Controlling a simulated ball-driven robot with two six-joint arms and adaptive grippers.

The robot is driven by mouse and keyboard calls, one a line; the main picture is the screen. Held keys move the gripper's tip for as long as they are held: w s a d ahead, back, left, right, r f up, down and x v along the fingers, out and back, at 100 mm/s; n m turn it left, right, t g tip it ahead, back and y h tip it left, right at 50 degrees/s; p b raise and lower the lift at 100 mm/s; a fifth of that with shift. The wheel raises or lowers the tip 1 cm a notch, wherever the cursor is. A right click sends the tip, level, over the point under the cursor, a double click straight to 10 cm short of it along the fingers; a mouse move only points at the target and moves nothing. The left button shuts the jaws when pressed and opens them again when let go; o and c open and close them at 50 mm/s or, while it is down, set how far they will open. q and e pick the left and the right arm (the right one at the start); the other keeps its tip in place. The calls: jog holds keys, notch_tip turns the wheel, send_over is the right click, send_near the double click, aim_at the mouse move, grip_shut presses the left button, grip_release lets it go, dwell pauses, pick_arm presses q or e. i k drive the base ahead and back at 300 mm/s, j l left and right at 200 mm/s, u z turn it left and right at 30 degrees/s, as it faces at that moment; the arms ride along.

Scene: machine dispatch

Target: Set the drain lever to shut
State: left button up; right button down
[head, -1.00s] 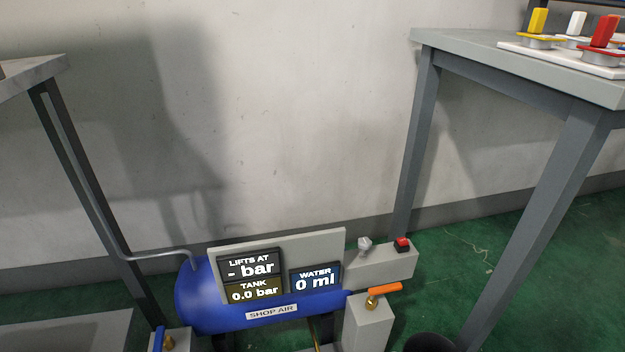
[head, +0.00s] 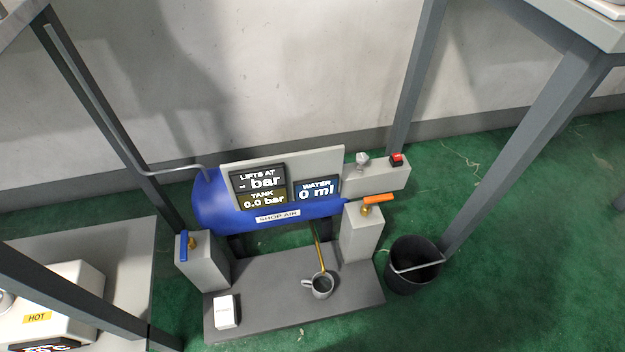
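A blue tank labelled SHOP AIR (head: 225,213) stands low by the wall. An orange lever (head: 378,198) with a brass fitting sits on a grey post at the tank's right and points sideways to the right. A blue lever (head: 183,247) with a brass fitting sits on another grey post at the left and points down in the picture. Neither lever carries a readable label, so I cannot tell which is the drain lever. A thin brass tube (head: 318,250) runs from under the tank to a grey mug (head: 321,285). Neither of my grippers is in view.
The display panel (head: 288,165) reads TANK 0.0 bar and WATER 0 ml. A red button (head: 397,159) and grey knob (head: 362,159) sit on the right block. A black bucket (head: 414,280) stands right of the base plate (head: 262,318). Table legs flank both sides.

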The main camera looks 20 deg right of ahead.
aim_at(385, 197)
jog(key=z, duration=1.1)
